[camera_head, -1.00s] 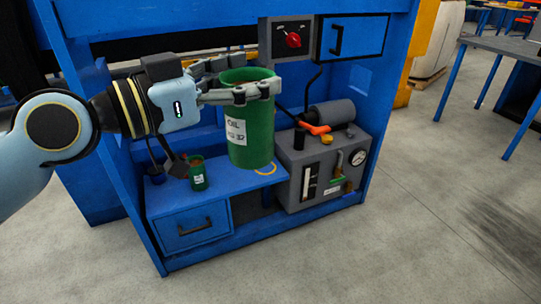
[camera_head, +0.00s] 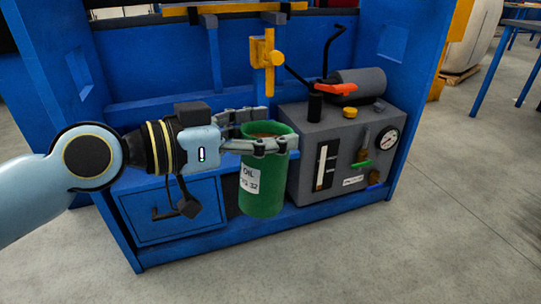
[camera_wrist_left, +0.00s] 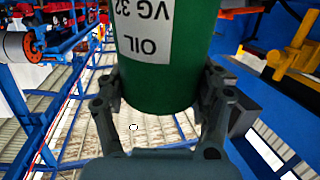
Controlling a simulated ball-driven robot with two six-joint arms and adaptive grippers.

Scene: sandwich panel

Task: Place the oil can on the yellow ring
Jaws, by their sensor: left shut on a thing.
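The green oil can (camera_head: 264,185) with a white label is upright in my left gripper (camera_head: 266,132). The gripper's fingers are shut around its upper part, just below the rim. In the left wrist view the can (camera_wrist_left: 165,60) fills the space between the two fingers (camera_wrist_left: 160,95). In the head view the can is in front of the blue shelf, beside the grey pump unit; whether it touches anything below cannot be told. The yellow ring is not visible now, possibly hidden behind the can or arm. My right gripper is not in view.
The grey pump unit (camera_head: 345,150) with gauge, orange-handled lever and yellow cap stands close to the right of the can. A blue drawer (camera_head: 172,208) is at the left. A yellow bracket (camera_head: 267,50) hangs behind the can. Open floor lies in front.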

